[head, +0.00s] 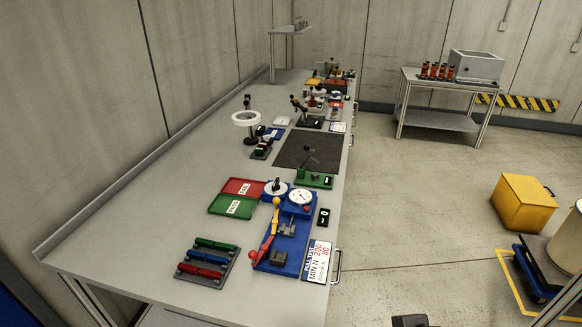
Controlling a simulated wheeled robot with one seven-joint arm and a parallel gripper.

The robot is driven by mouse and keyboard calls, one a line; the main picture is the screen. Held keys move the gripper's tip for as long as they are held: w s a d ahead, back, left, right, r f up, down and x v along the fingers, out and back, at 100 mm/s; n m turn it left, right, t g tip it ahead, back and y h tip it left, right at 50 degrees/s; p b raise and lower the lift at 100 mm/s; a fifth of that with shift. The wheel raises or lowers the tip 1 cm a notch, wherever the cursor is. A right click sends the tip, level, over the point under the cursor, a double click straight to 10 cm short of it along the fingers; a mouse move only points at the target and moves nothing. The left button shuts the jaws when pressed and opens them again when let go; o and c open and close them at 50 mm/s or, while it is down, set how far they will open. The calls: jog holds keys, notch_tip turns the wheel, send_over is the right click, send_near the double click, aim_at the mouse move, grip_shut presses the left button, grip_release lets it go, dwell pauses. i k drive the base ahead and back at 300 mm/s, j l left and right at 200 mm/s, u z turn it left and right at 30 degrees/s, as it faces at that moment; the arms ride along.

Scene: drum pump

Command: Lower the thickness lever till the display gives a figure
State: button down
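A small instrument on a green base (314,180) stands on the long bench, with a thin dark upright part above it and a small dark display (327,182) at its right. I cannot tell for sure whether this is the thickness gauge, or make out its lever or any figure. Nearer, a blue-based tester (285,245) has a round white dial, a red and yellow lever (268,238) and a small black display (323,217) beside it, its reading too small to tell. My gripper is not seen; only a dark part cut off at the bottom edge shows.
The grey bench (130,230) has clear room at left. It carries red (242,187) and green (232,205) trays, a rack of coloured bars (207,260), a ring lamp (245,118) and a dark mat (308,150). A yellow box (522,202) stands on the floor at right.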

aim_at(307, 147)
jog(key=k+j, duration=0.1)
jog(key=j, duration=0.25)
jog(key=i+l+u, duration=0.1)
jog(key=l+u, duration=0.25)
jog(key=l, duration=0.3)
jog(key=i+l+u, duration=0.5)
jog(key=l+u, duration=0.25)
jog(key=l, duration=0.2)
jog(key=i+l+u, duration=0.25)
jog(key=l, duration=0.15)
jog(key=l+u, duration=0.25)
jog(key=k+l, duration=0.05)
jog(key=l, duration=0.05)
